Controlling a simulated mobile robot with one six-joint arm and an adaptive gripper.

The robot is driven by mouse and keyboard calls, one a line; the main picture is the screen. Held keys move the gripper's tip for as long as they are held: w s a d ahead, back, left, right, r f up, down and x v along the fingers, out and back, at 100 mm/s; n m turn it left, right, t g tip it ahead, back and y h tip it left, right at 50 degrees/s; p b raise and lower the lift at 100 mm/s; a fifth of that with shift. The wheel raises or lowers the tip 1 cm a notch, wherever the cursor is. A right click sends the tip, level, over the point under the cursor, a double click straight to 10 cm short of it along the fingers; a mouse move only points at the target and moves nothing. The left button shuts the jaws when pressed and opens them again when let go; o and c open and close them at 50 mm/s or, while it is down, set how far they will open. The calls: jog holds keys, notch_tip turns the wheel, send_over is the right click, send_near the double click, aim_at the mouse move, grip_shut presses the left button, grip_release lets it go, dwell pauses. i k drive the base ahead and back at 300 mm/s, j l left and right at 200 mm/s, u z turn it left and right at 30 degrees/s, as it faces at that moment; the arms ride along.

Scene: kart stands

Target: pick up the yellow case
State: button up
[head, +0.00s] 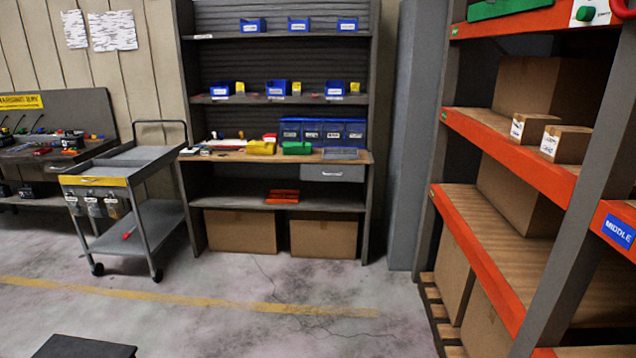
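A yellow case (261,148) sits on the wooden worktop (222,156) of the grey shelf bench against the back wall. It is small at this distance. A green case (297,148) is just to its right on the same worktop. A red-and-white item (269,137) is close behind it. Small yellow items (296,88) also stand among blue bins on the shelf above. My gripper is not in view.
A grey cart (141,157) stands left of the bench. An orange-edged rack (500,150) with cardboard boxes fills the right side. The concrete floor (260,290) in front of the bench is clear.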

aim_at(272, 151)
jog(key=i+u, duration=0.2)
jog(key=i, duration=0.5)
jog(key=i+u, duration=0.2)
jog(key=i, duration=0.45)
jog(key=i+l+u, duration=0.25)
jog(key=i, duration=0.45)
jog(key=i+j, duration=0.1)
jog(key=i, duration=1)
jog(key=i+j, duration=0.15)
jog(key=i, duration=0.95)
jog(key=i+j+z, duration=0.15)
jog(key=i+z, duration=0.2)
jog(key=i, duration=0.15)
jog(key=i+j+z, duration=0.75)
jog(key=i, duration=0.2)
